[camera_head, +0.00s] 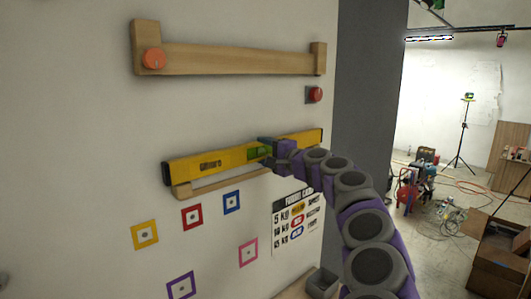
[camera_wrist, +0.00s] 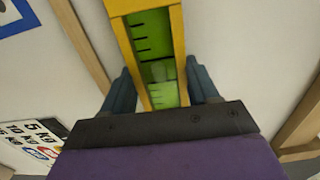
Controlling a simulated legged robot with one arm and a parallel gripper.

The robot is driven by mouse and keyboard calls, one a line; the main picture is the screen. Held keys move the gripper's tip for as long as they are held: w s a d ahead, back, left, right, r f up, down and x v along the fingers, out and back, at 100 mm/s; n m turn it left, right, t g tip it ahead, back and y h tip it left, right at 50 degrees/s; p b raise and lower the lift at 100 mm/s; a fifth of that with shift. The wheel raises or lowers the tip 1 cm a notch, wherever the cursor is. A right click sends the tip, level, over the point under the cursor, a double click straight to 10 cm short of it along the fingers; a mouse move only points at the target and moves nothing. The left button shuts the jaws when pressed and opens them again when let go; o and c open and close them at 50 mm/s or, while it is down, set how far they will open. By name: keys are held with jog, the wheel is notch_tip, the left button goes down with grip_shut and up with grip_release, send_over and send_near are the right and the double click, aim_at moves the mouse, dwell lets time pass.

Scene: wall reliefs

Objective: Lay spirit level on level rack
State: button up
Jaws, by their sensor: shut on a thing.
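The yellow spirit level (camera_head: 212,161) with a green vial is in front of the wall, its right end tilted up in the head view. My gripper (camera_head: 266,148) is shut on its middle. In the wrist view, the fingers of my gripper (camera_wrist: 160,82) sit on both sides of the level (camera_wrist: 119,7). A lower wooden ledge (camera_head: 225,182) shows just below the level, partly hidden behind it; I cannot tell if they touch. A longer wooden rail (camera_head: 235,60) with raised end blocks is mounted above. I cannot tell which fixture is the level rack.
An orange knob (camera_head: 153,58) is on the upper rail's left end. A red button (camera_head: 315,95) is below its right end. Several coloured square markers (camera_head: 192,217) and a printed chart (camera_head: 297,218) are lower on the wall. A grey bin (camera_head: 322,283) stands at the bottom.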

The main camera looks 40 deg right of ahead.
jog(key=shift+f, duration=0.15)
jog(key=o, duration=1.2)
jog(key=s, duration=0.5)
jog(key=s+d, duration=0.1)
jog(key=s, duration=0.5)
jog(key=s+b, duration=0.1)
jog(key=s, duration=0.5)
jog(key=shift+s+d+f, duration=0.1)
jog(key=shift+s+d, duration=0.05)
jog(key=shift+d, duration=0.05)
jog(key=shift+a, duration=0.1)
